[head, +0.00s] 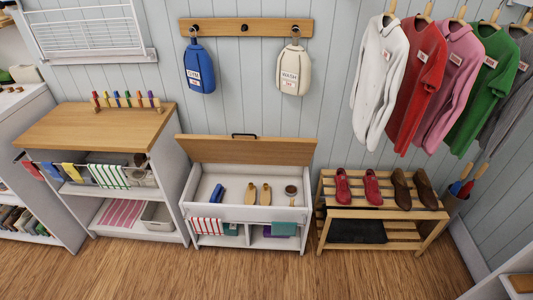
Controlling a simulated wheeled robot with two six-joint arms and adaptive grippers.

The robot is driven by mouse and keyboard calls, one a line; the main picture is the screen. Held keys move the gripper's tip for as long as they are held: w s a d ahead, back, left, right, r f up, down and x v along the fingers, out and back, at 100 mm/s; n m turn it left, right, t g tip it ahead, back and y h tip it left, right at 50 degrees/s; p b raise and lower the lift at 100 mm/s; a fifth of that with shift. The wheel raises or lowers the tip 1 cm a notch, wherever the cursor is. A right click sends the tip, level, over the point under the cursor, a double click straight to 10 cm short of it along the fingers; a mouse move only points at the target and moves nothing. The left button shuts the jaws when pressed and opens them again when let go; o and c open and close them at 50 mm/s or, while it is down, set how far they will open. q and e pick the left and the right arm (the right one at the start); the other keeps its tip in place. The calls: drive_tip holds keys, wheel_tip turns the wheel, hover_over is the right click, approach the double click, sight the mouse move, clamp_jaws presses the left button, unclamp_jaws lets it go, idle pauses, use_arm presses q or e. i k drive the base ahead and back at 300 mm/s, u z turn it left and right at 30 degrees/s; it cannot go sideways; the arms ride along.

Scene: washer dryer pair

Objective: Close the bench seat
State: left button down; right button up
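The bench (249,214) is a white box with a wooden seat lid (245,151). The lid is raised and leans back near the wall, with a dark handle (244,135) at its top edge. Inside the open compartment lie blue items (218,193), a pair of tan shoes (258,194) and a small round brown-topped item (291,190). Neither of my grippers is in the head view.
A wooden shoe rack (385,215) with red and brown shoes stands right of the bench. A white shelf unit (120,165) with a wooden top stands to its left. The wooden floor (230,272) in front is clear.

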sight(238, 148)
drive_tip(key=z, duration=1.25)
drive_tip(key=i, duration=1.5)
drive_tip(key=u, duration=0.7)
